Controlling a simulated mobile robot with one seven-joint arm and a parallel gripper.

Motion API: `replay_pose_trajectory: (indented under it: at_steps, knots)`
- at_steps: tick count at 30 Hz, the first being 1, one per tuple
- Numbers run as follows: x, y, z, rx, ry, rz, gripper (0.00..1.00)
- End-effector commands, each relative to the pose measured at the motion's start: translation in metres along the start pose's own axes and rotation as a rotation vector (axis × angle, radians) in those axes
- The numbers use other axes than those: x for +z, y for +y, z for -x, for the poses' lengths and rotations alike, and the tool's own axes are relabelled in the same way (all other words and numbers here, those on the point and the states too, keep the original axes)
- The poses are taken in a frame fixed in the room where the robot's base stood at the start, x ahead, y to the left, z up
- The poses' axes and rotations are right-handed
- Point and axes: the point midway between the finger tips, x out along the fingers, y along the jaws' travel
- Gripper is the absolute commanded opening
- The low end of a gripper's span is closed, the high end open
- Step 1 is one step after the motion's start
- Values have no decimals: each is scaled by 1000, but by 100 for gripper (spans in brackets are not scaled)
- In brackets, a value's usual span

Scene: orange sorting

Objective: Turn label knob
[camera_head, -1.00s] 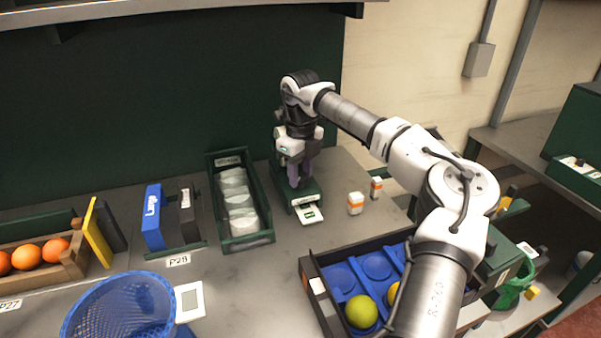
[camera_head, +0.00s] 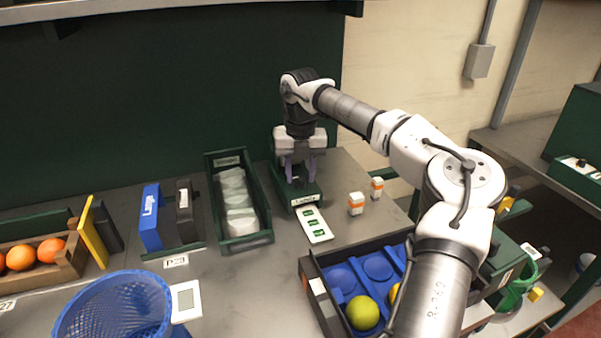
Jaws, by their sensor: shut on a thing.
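A dark green label machine (camera_head: 308,196) stands on the counter against the back wall. The gripper is shut on the knob, which is mostly hidden between the fingers.
Two small orange-and-white boxes (camera_head: 356,203) stand right of the machine. A green bin (camera_head: 263,239) of clear bags is at its left. A blue-lined crate (camera_head: 317,308) with fruit and a blue mesh basket (camera_head: 112,306) are in front.

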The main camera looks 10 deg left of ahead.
Motion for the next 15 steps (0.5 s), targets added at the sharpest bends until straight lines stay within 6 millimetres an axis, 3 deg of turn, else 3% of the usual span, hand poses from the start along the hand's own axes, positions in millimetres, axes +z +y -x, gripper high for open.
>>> replay_pose_trajectory:
  at_steps: [15]
  knots:
    - [0,0,1,0,-1,-84,15]
